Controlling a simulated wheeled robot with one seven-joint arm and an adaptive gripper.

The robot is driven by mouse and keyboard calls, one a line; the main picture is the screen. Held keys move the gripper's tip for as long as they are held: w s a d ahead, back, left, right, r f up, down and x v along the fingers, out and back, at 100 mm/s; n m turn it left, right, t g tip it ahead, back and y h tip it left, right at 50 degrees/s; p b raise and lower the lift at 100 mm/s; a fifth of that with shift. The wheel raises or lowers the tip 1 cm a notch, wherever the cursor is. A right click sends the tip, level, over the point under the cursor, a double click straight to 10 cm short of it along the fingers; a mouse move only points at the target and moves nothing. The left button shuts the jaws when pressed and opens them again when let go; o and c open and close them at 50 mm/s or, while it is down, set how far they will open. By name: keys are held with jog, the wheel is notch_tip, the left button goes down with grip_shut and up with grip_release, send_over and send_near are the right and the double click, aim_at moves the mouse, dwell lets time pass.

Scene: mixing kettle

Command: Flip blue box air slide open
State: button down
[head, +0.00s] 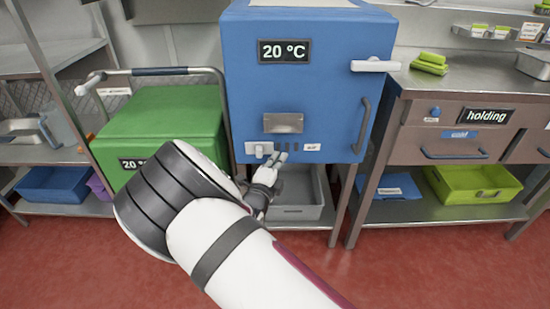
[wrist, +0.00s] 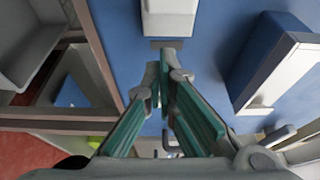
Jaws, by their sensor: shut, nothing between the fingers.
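The blue box (head: 320,85) with a "20 °C" sign stands in the middle of the head view. Low on its front, at the left, is a small white slide (head: 259,148) with dark slots and a small white label to its right. My gripper (head: 279,158) is at the slots, just right of the slide. The slide appears to be the pale block (wrist: 170,18) at the top of the wrist view. My fingertips meet just below that block, shut and empty. I cannot tell whether they touch it.
A metal hooded piece (head: 283,123) juts from the box front above the slots; it is large at right in the wrist view (wrist: 275,62). The box has a vertical handle (head: 362,125) and a white latch (head: 375,65). A green cart (head: 160,125) stands left, a drawer counter (head: 455,130) right.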

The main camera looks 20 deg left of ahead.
jog(key=s+p, duration=0.2)
jog(key=s, duration=0.7)
jog(key=shift+s, duration=0.4)
